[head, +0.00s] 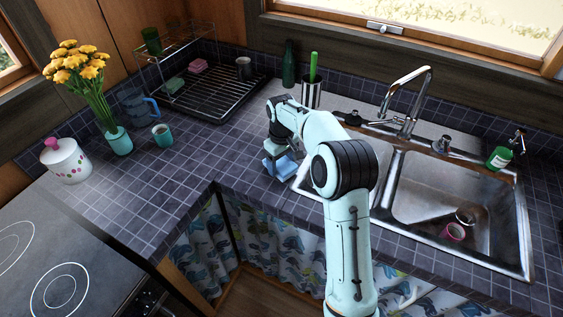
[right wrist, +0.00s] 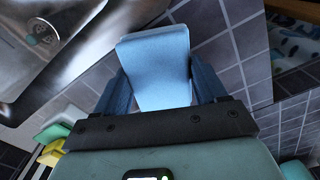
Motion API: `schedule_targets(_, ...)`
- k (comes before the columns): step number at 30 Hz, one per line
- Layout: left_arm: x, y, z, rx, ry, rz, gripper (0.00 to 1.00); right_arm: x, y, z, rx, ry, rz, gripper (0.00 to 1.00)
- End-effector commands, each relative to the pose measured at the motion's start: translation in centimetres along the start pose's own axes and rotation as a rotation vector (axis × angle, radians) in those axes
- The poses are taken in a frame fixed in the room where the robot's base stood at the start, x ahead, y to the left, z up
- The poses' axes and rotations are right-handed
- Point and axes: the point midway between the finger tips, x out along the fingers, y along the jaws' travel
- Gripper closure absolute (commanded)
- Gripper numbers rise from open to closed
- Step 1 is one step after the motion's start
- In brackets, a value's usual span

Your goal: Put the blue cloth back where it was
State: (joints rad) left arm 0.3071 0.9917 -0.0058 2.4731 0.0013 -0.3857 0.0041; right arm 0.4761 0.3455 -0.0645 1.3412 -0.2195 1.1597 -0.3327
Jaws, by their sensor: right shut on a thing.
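The blue cloth (right wrist: 157,62) is a light blue folded piece between the two dark blue fingers of my right gripper (right wrist: 160,88) in the right wrist view. In the head view, my right gripper (head: 281,161) is low over the tiled counter, at the left edge of the sink, with the blue cloth (head: 284,170) under it. I cannot tell whether the cloth touches the tiles. My left gripper is in neither view.
The double sink (head: 480,190) lies to the right, with a pink cup (head: 453,231) in it. A dish rack (head: 212,88) stands at the back left. A metal holder (head: 311,94) and green bottle (head: 289,65) stand behind the gripper.

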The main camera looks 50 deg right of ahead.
Motion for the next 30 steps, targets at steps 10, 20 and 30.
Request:
schedule_targets(10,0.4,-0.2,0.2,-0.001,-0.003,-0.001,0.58,0.9,0.0,0.0,0.000,-0.001,0.000,0.53)
schedule_targets(20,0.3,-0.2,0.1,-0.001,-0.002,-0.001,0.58,0.8,0.0,0.0,0.000,0.000,0.000,0.03)
schedule_targets(30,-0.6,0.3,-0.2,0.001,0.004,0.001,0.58,-2.9,0.0,-0.1,0.000,0.006,0.001,0.03)
